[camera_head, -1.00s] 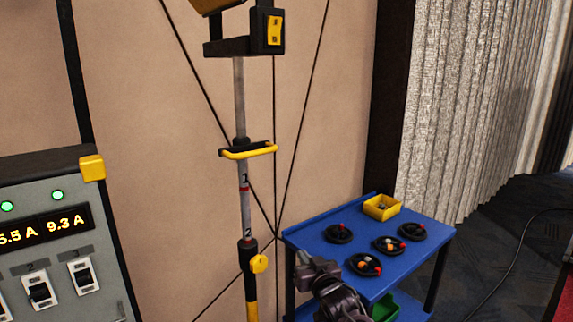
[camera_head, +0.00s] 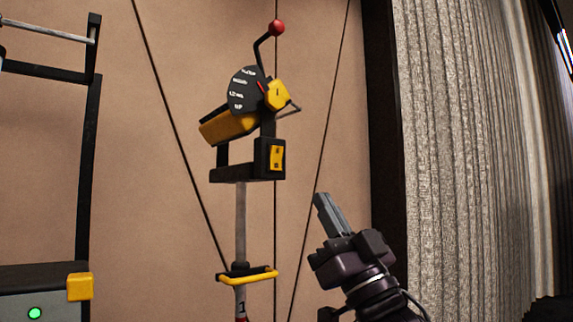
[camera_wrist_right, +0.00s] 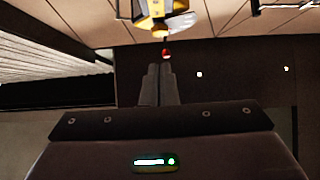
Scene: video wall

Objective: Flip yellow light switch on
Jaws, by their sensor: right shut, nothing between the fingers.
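The yellow light switch (camera_head: 276,158) is a small rocker on the right face of a black box, under a yellow lamp head (camera_head: 224,128) on a grey pole (camera_head: 241,225). My right gripper (camera_head: 322,203) is below and to the right of the switch, apart from it, pointing up and left. Its fingers are shut and empty. In the right wrist view the shut fingers (camera_wrist_right: 160,75) point toward a red ball (camera_wrist_right: 167,53) and yellow parts (camera_wrist_right: 152,22) at the top. The switch cannot be made out clearly there. My left gripper is not in view.
A black dial (camera_head: 243,91) and a lever with a red knob (camera_head: 276,27) sit above the switch. A yellow handle (camera_head: 248,276) crosses the pole below. A grey panel with a green light (camera_head: 36,312) stands lower left. A pleated curtain (camera_head: 460,160) hangs right.

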